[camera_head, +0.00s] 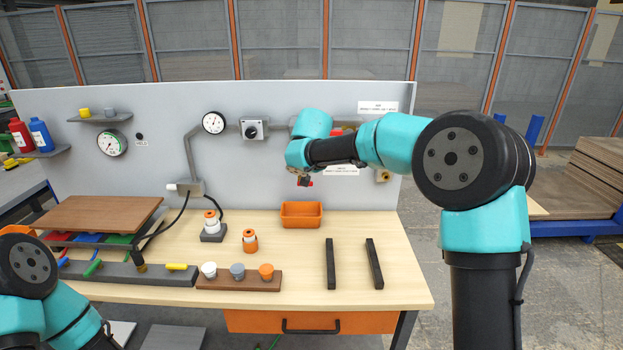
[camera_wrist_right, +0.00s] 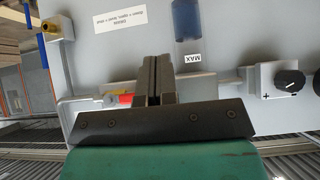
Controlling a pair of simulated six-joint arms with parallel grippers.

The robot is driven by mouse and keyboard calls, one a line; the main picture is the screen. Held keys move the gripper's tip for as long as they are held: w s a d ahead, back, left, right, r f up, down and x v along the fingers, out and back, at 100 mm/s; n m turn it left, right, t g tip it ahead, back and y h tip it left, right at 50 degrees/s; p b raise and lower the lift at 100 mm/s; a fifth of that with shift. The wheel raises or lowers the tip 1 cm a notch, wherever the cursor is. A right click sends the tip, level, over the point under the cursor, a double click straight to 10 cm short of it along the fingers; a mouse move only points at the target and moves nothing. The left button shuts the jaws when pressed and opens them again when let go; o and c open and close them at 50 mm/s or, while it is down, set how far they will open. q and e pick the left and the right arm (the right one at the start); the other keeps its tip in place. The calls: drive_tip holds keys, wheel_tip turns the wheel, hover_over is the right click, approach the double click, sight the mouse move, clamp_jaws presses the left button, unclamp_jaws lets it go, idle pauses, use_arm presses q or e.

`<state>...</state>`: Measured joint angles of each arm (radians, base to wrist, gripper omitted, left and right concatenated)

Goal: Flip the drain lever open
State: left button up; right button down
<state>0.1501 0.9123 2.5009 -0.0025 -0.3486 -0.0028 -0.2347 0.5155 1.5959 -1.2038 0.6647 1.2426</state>
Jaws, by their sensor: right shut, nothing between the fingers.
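The drain lever shows as a red and yellow handle (camera_wrist_right: 120,98) in the right wrist view, lying level along the pipe, partly hidden behind my finger mount.
A white drain label (camera_wrist_right: 120,17), brass outlet (camera_wrist_right: 55,26), blue gauge tube (camera_wrist_right: 187,20) and black knob (camera_wrist_right: 290,80) are on the panel near the gripper. An orange bin (camera_head: 301,222) stands below. Two black bars (camera_head: 330,264) lie on the bench.

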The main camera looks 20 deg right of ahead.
drive_tip(key=shift+w, duration=0.1)
drive_tip(key=s+f+x, duration=0.2)
drive_tip(key=x, duration=1)
drive_tip(key=shift+w+f, duration=0.25)
drive_tip(key=shift+f, duration=0.05)
drive_tip(key=shift+a, duration=0.25)
